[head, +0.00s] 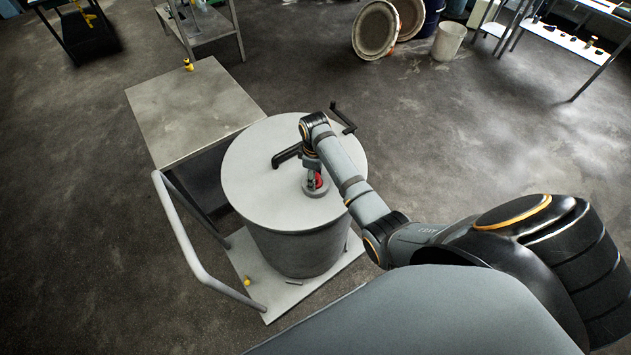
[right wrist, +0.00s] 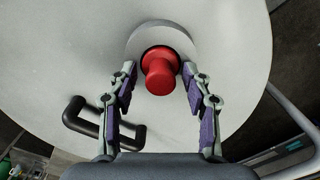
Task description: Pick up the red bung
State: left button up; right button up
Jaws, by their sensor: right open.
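The red bung (head: 316,182) sits in a round grey collar (head: 316,191) on top of the grey disperser drum lid (head: 255,190). In the right wrist view the red bung (right wrist: 160,71) stands in the middle, with the collar (right wrist: 143,35) around its base. My right gripper (head: 314,176) is over the bung in the head view. In the right wrist view my right gripper (right wrist: 162,85) is open, one finger on each side of the bung, with visible gaps. The gripper's fingers partly hide the bung in the head view. My left gripper is not in view.
A black handle (head: 286,156) stands on the lid beside the collar, also in the right wrist view (right wrist: 88,122). A metal table (head: 190,110) stands left of the drum. A grey push rail (head: 185,240) rises at the trolley's left. Open floor lies around.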

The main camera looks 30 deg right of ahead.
grip_shut()
jog(key=shift+r, duration=0.1)
notch_tip(320, 180, up, 3)
jog(key=shift+b, duration=0.3)
jog(key=w+a+r+b, duration=0.5)
jog(key=w+a+r, duration=0.3)
jog(key=a, duration=0.3)
jog(key=shift+w+r+b, duration=0.2)
jog(key=shift+r+b, duration=0.15)
jog(key=shift+r, duration=0.55)
